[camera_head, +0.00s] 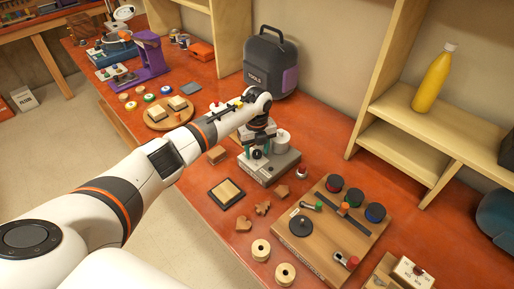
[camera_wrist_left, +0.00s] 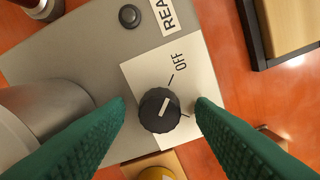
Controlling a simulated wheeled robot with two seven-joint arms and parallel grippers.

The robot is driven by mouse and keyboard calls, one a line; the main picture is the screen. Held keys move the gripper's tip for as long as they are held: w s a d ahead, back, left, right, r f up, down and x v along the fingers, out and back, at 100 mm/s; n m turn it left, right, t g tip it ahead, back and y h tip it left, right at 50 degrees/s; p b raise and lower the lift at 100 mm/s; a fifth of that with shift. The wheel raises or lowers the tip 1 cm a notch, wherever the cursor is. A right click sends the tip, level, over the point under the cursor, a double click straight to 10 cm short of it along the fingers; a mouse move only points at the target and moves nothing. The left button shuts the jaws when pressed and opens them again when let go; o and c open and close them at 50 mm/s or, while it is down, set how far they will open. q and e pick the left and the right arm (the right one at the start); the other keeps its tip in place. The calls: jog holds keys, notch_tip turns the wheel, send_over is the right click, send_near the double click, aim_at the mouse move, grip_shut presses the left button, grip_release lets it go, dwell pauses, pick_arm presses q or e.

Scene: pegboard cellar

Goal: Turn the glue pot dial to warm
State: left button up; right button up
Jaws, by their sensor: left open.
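The glue pot (camera_head: 283,143) is a grey base with a light cylinder on it, on the orange bench in the head view. In the left wrist view, its black round dial (camera_wrist_left: 159,110) sits on a white plate (camera_wrist_left: 185,62) marked OFF. The dial's white pointer line is aligned roughly toward the OFF tick. A second tick shows at the lower right, its label hidden. My left gripper (camera_wrist_left: 160,106) is open, its green fingers on either side of the dial with small gaps. It also shows above the base in the head view (camera_head: 257,143). My right gripper is out of view.
A black-framed tray (camera_head: 226,193) and wooden shapes (camera_head: 262,208) lie in front of the pot. A red-topped button (camera_head: 302,171) stands to its right, beside a wooden board (camera_head: 330,245) with coloured pots. A dark tool case (camera_head: 270,62) stands behind.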

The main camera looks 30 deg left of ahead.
pick_arm(q)
jog(key=shift+c, duration=0.2)
jog(key=c, duration=0.9)
